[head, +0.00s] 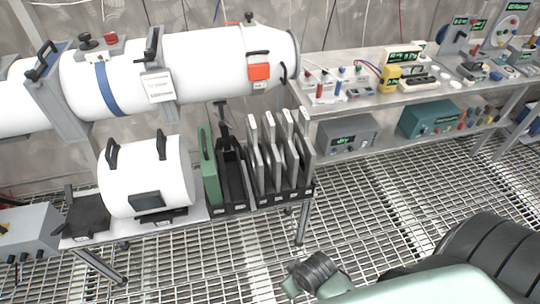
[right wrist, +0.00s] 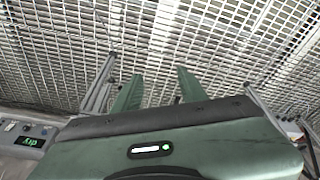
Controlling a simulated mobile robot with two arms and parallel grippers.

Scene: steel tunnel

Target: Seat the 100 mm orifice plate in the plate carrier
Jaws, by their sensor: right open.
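Several pale grey plates (head: 277,152) stand upright in a black slotted rack (head: 262,203) on the low bench. Their labels are too small to read, so I cannot tell which is the 100 mm orifice plate. A green upright panel (head: 208,165) stands at the rack's left end, beside a dark empty-looking section. I cannot identify the plate carrier for certain; grey flange frames (head: 157,88) sit on the white tunnel (head: 210,62). My right gripper (right wrist: 159,78) is open and empty in the right wrist view, over grating. My left gripper is not in view.
A white drum (head: 172,178) with black handles lies on the bench left of the rack. An instrument bench (head: 400,97) with a lower shelf stands at right. A grey box (head: 30,232) is at lower left. The grating floor (head: 400,190) is clear in front of the right-hand bench.

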